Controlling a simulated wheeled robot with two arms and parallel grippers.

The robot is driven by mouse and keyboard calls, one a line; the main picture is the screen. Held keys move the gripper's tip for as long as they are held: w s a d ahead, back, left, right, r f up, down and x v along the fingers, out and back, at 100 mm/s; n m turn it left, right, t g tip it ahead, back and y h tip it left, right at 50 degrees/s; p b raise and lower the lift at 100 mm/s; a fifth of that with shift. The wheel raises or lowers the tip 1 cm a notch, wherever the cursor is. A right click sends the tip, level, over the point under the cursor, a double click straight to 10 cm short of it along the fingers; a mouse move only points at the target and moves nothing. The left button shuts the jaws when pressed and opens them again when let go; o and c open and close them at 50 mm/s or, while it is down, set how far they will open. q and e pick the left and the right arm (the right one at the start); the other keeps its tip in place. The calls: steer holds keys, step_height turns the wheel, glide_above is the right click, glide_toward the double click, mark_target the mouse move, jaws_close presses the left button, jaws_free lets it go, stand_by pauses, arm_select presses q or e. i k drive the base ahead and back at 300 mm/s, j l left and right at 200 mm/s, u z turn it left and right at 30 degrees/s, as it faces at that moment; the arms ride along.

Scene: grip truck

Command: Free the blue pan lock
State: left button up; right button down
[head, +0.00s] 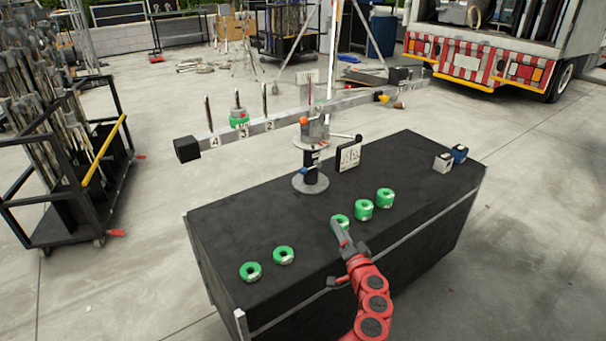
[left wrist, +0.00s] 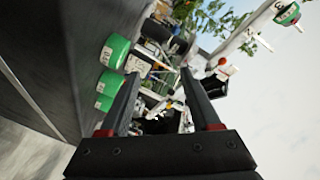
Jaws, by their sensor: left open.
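The blue pan lock (head: 305,171) appears as a small blue handle low on the post of the grey stand (head: 311,184), near its round base. An orange knob (head: 304,121) sits higher, by the head that carries the long beam (head: 285,120). My left gripper (head: 338,230) is in front of the stand, over the near part of the black table, apart from the blue lock. It overlaps a green roll in the head view. In the left wrist view the two fingers (left wrist: 160,88) are spread with nothing held between them. My right gripper is out of view.
Green rolls lie along the black table (head: 240,215); several also show in the left wrist view, such as one green roll (left wrist: 114,53). A white card (head: 348,156) stands beside the post.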

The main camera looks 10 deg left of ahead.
mark_target(303, 170)
steer(key=i+j, duration=0.65)
steer(key=i, duration=0.15)
